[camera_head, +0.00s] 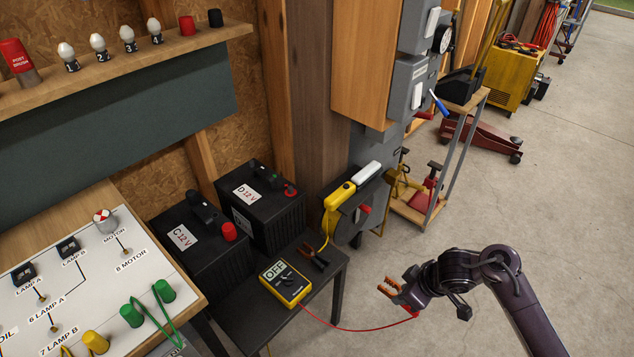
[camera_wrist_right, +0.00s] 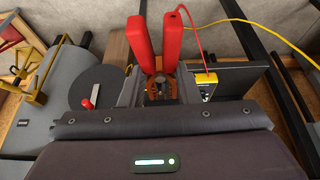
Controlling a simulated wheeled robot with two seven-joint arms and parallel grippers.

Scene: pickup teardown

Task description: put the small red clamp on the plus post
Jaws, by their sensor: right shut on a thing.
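The small red clamp (camera_head: 388,288) is in my right gripper (camera_head: 410,294), out over the floor to the right of the battery bench. Its coppery jaws point left in the head view. In the right wrist view its red handles (camera_wrist_right: 143,45) rise from between my fingers (camera_wrist_right: 159,88). A red lead runs from it to the yellow meter (camera_head: 285,283), which reads OFF. Battery D (camera_head: 270,215) has a red-ringed post (camera_head: 290,189) on top. Battery C (camera_head: 205,255) has a red cap (camera_head: 229,231). The clamp is apart from both. My left gripper is not in view.
A black clamp (camera_head: 313,256) lies on the dark bench (camera_head: 325,280) beside the meter. A yellow device (camera_head: 341,196) stands behind. The circuit board (camera_head: 95,262) with lamps and posts is at left. Open floor (camera_head: 400,240) lies between bench and gripper.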

